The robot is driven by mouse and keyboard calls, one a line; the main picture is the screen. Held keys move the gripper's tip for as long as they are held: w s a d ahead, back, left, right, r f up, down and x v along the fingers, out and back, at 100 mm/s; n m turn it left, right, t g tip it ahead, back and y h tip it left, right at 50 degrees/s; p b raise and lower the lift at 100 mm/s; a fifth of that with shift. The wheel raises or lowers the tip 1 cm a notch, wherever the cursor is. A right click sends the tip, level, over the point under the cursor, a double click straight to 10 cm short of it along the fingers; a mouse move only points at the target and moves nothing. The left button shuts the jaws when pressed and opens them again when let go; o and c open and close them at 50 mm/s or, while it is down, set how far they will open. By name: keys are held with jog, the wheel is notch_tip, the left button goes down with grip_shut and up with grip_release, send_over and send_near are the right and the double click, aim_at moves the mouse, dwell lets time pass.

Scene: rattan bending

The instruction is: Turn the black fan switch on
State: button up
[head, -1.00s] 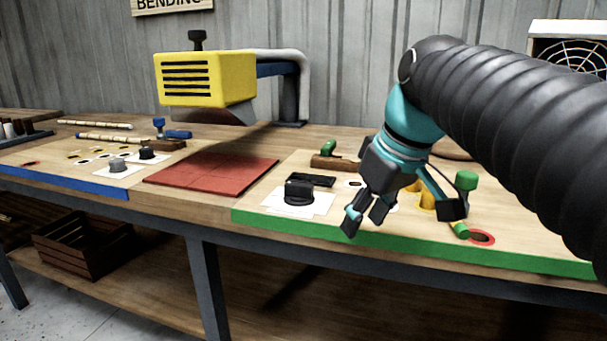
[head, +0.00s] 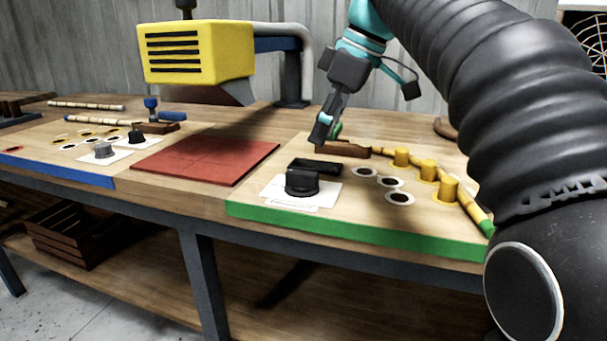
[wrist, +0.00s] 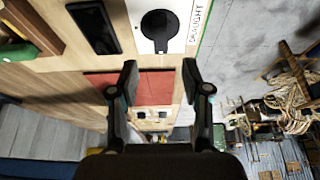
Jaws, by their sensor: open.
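A black round knob (head: 302,181) sits on a white card on the green-edged board; in the wrist view the knob (wrist: 159,30) has a raised pointer bar, and its card reads "DRAUGHT". A flat black rectangular piece (head: 315,166) lies just behind it; it also shows in the wrist view (wrist: 95,28). I cannot tell from its look whether the knob is on or off. My gripper (head: 325,128) is open and empty, fingers pointing down, behind the knob near the wooden clamp block. In the wrist view my gripper (wrist: 160,82) shows its two fingers apart, with the knob beyond them.
A wooden block with a green handle (head: 342,149), yellow pegs (head: 428,170) and a green-tipped rod (head: 485,225) are on the same board. A yellow hood (head: 195,52) overhangs the red mat (head: 205,160).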

aim_at(303, 173)
jog(key=b+x, duration=0.1)
jog(key=x, duration=0.8)
jog(key=shift+a+f+b, duration=0.1)
jog(key=shift+b, duration=0.2)
grip_shut()
